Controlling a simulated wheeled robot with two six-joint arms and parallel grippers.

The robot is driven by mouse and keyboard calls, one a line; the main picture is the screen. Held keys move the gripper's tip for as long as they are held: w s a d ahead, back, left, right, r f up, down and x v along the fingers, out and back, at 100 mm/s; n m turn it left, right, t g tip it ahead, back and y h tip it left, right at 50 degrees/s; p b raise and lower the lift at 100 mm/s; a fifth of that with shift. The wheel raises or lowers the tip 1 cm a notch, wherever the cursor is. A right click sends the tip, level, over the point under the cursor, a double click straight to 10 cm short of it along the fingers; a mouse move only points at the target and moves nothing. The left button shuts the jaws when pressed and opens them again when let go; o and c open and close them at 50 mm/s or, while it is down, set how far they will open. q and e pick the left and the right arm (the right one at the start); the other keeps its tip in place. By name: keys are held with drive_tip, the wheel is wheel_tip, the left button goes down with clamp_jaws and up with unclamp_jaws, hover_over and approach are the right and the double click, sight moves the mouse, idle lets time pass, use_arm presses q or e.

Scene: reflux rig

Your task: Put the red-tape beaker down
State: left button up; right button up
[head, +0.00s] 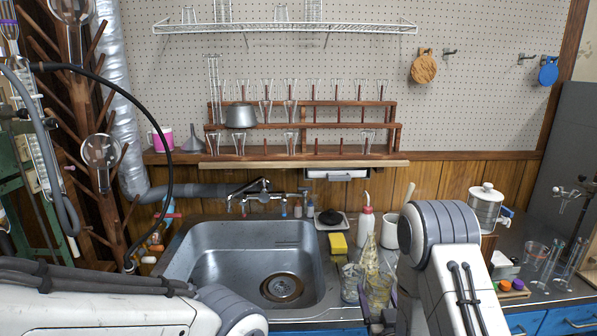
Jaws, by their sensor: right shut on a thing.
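My right gripper (384,306) is low in the head view, at the counter's front edge to the right of the sink. It is shut on a clear glass beaker (378,288), which I take for the red-tape beaker; no red tape shows clearly on it. The gripper and arm hide part of this area, and I cannot tell whether the beaker's base touches the counter. My left arm crosses the lower left, and its gripper is out of view.
Another clear beaker (350,283) and a conical flask (370,252) stand close by. The steel sink (215,262) is to the left, with a yellow sponge (338,243) beside it. A wash bottle (365,224) and white container (390,232) stand behind. More glassware (536,256) is far right.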

wheel_tip(320, 180, up, 11)
drive_tip(key=p, duration=1.1)
drive_tip(key=w+d+f+b, duration=0.45)
drive_tip(key=w+b, duration=0.25)
drive_tip(key=b, duration=0.3)
drive_tip(key=w+d+f+b, duration=0.3)
drive_tip(key=w+f+b, duration=0.3)
drive_tip(key=b, duration=0.5)
drive_tip(key=shift+y, duration=0.3)
drive_tip(key=f, duration=0.2)
drive_tip(key=f+b, duration=0.1)
drive_tip(key=f, duration=0.2)
drive_tip(key=w+f, duration=0.1)
drive_tip(key=f, duration=0.2)
drive_tip(key=shift+f, duration=0.15)
drive_tip(key=shift+f, duration=0.1)
drive_tip(key=shift+f+b, duration=0.15)
drive_tip(key=shift+b, duration=0.25)
drive_tip(key=o, duration=1.4)
